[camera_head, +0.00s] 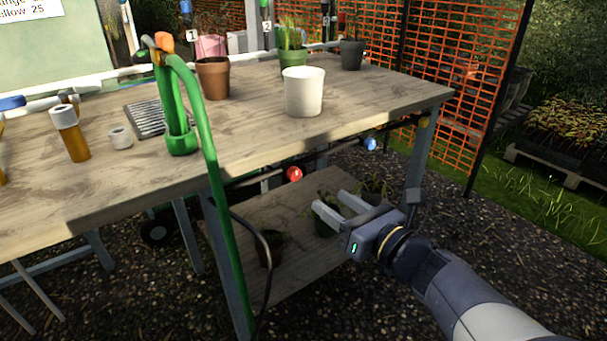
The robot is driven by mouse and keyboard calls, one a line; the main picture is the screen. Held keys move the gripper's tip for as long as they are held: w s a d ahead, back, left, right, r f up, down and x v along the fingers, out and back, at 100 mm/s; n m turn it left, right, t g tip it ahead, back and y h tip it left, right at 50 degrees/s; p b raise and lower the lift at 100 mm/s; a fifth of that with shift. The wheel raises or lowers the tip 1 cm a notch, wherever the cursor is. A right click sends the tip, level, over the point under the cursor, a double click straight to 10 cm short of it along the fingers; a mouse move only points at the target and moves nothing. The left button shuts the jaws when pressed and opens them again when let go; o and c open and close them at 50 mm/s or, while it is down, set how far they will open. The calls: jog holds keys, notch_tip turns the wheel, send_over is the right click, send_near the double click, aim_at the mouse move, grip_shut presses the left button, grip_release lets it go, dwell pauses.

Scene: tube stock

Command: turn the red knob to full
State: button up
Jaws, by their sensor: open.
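The red knob (294,174) is a small round knob on a dark pipe under the front edge of the wooden table. My gripper (329,206) is below and to the right of the knob in the picture, with its two pale fingers apart and pointing left. Nothing shows between the fingers, and they look clear of the knob. A pointer or scale on the knob is too small to make out.
A blue knob (370,144) sits on the same pipe to the right. The table (390,95) overhangs the pipe. Potted plants stand on the lower shelf (300,266) behind my gripper. A green hose (211,150) hangs over the table edge at left.

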aim_at(297, 177)
jog(key=b+x, duration=0.2)
jog(key=x, duration=0.8)
jog(key=shift+w+a, duration=0.15)
jog(key=shift+w, duration=0.05)
jog(key=c, duration=1)
